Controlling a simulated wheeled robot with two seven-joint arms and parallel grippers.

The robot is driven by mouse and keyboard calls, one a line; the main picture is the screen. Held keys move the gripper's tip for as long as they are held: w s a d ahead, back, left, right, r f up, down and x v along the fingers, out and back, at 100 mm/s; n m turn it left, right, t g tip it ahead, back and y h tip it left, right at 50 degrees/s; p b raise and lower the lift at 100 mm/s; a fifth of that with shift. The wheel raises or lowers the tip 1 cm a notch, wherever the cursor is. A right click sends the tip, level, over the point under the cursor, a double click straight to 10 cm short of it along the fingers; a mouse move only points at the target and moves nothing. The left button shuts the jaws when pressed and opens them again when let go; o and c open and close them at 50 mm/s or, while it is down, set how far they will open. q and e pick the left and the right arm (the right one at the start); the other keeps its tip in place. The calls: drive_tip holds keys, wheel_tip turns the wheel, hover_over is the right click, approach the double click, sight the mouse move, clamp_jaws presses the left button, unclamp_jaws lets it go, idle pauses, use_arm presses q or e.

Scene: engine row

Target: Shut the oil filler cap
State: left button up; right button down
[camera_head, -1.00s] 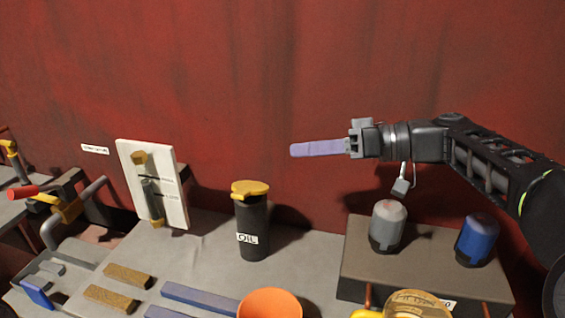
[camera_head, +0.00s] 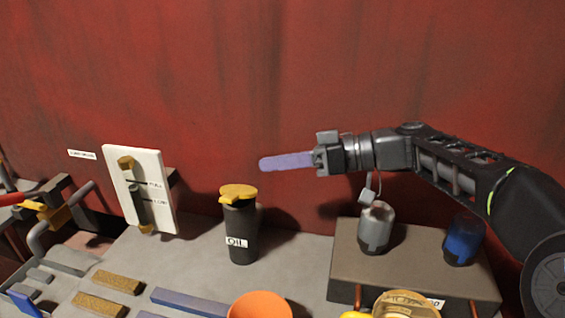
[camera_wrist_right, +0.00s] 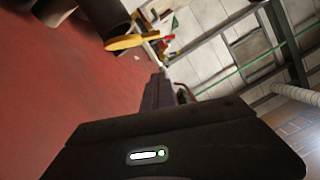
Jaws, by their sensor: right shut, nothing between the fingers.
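The yellow oil filler cap (camera_head: 238,193) sits at the top of a dark upright cylinder (camera_head: 241,240) labelled OIL. In the head view it looks close to flat on the rim; I cannot tell whether it is fully seated. The cap (camera_wrist_right: 125,42) and the dark cylinder (camera_wrist_right: 96,18) also show in the right wrist view, near the upper edge. My right gripper (camera_head: 264,164) is shut and empty, its purple fingers pointing left. It appears above and slightly right of the cap, apart from it. My left gripper is not in view.
A brown box (camera_head: 345,272) with a grey canister (camera_head: 376,230) and a blue canister (camera_head: 463,242) stands to the right. An orange bowl (camera_head: 260,306) is in front. The red wall (camera_head: 400,70) is behind.

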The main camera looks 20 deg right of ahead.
drive_tip(key=p, duration=0.1)
hover_over(236, 193)
drive_tip(key=s+d, duration=0.1)
drive_tip(key=s, duration=0.1)
drive_tip(key=f, duration=0.5)
drive_tip(key=shift+s+a+f, duration=0.2)
drive_tip(key=shift+s+a, duration=0.1)
drive_tip(key=shift+s, duration=0.05)
drive_tip(key=f+n+b, duration=0.1)
drive_tip(key=b, duration=0.4)
drive_tip(key=s+f+n+b, duration=0.1)
drive_tip(key=b, duration=0.5)
drive_tip(key=a+f+n+t+b, duration=0.1)
drive_tip(key=b, duration=0.4)
drive_tip(key=shift+s+f+h, duration=0.25)
drive_tip(key=shift+f+h, duration=0.1)
drive_tip(key=shift+h, duration=0.05)
drive_tip(key=shift+r, duration=0.1)
